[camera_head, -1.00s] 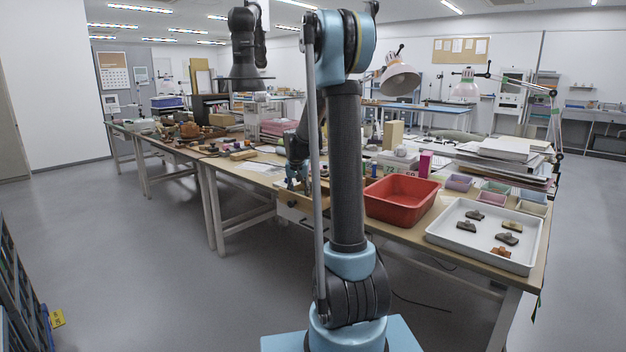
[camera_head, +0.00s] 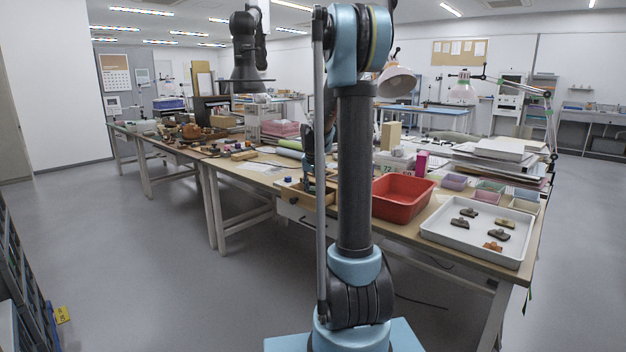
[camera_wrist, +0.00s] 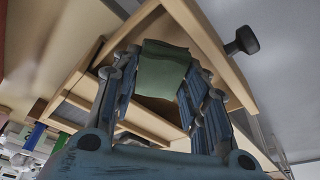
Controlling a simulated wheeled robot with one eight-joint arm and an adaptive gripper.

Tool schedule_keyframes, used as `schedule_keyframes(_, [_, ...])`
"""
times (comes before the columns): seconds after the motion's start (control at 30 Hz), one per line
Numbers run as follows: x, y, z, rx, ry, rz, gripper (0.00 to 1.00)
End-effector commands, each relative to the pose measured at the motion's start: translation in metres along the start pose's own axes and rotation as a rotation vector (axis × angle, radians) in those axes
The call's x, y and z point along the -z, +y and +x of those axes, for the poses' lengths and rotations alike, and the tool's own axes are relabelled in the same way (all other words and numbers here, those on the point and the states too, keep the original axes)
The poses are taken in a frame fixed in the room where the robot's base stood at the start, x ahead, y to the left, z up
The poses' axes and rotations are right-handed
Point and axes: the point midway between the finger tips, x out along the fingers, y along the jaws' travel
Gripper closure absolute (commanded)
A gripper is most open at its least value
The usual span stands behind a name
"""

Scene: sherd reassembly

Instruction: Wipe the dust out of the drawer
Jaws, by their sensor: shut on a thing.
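The wooden drawer (camera_wrist: 215,45) stands open in the wrist view, with pale wooden walls and a dark round knob (camera_wrist: 241,42) on its front. It also shows in the head view (camera_head: 297,199), at the table's front edge, partly hidden by my arm. My gripper (camera_wrist: 160,76) is shut on a folded green cloth (camera_wrist: 163,68), which hangs between the fingers over the drawer's inside. I cannot tell whether the cloth touches the drawer floor. No dust can be made out. In the head view the fingers are mostly hidden behind my arm.
A red tray (camera_head: 403,190) stands on the table just right of the drawer. A white tray (camera_head: 440,238) with several sherds lies further right. Small coloured boxes, papers and lamps crowd behind. Tools and boxes cover the left part of the table. The floor in front is clear.

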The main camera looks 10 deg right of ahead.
Motion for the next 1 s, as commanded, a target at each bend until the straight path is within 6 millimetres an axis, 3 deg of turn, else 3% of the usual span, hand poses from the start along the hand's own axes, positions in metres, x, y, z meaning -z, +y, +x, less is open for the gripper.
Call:
schedule_keyframes(0.5, [0.012, -0.005, -0.043, 0.003, 0.001, -0.006, 0.85])
schedule_keyframes(1.0, [0.014, -0.002, -0.045, 0.002, 0.001, -0.002, 0.85])
